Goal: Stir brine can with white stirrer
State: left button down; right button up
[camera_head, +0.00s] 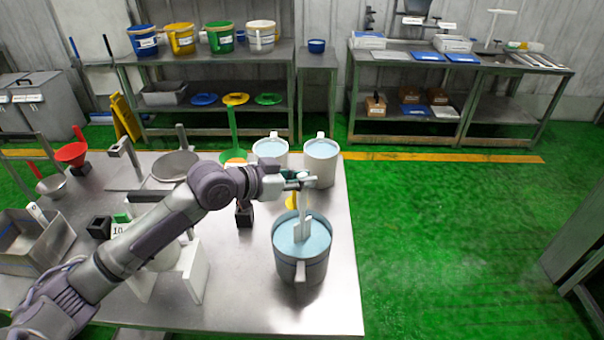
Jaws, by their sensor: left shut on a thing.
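A grey can (301,268) full of pale blue liquid stands near the front right of the steel table; I cannot read a label on it. My left gripper (304,182) is above the can's far side, shut on the white stirrer (303,222). The stirrer hangs upright, its slotted paddle over or in the liquid inside the can's rim; the picture does not settle how deep it is. The gripper partly hides the stirrer's handle. My right gripper is not in view.
Two more cans, one left (270,148) and one right (321,160), stand behind on the steel table (240,308). A black holder (244,214) stands left of the front can. A white stand (196,270) and steel pan (30,240) are further left. The table's right edge is close to the can.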

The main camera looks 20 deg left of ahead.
aim_at(298, 209)
pick_arm(q)
notch_tip(298, 209, down, 7)
jog(key=b, duration=0.3)
jog(key=shift+r+b, duration=0.15)
jog(key=shift+b, duration=0.15)
jog(key=shift+f+b, duration=0.5)
jog(key=shift+f, duration=0.75)
jog(key=shift+f+b, duration=0.1)
jog(key=shift+b, duration=0.2)
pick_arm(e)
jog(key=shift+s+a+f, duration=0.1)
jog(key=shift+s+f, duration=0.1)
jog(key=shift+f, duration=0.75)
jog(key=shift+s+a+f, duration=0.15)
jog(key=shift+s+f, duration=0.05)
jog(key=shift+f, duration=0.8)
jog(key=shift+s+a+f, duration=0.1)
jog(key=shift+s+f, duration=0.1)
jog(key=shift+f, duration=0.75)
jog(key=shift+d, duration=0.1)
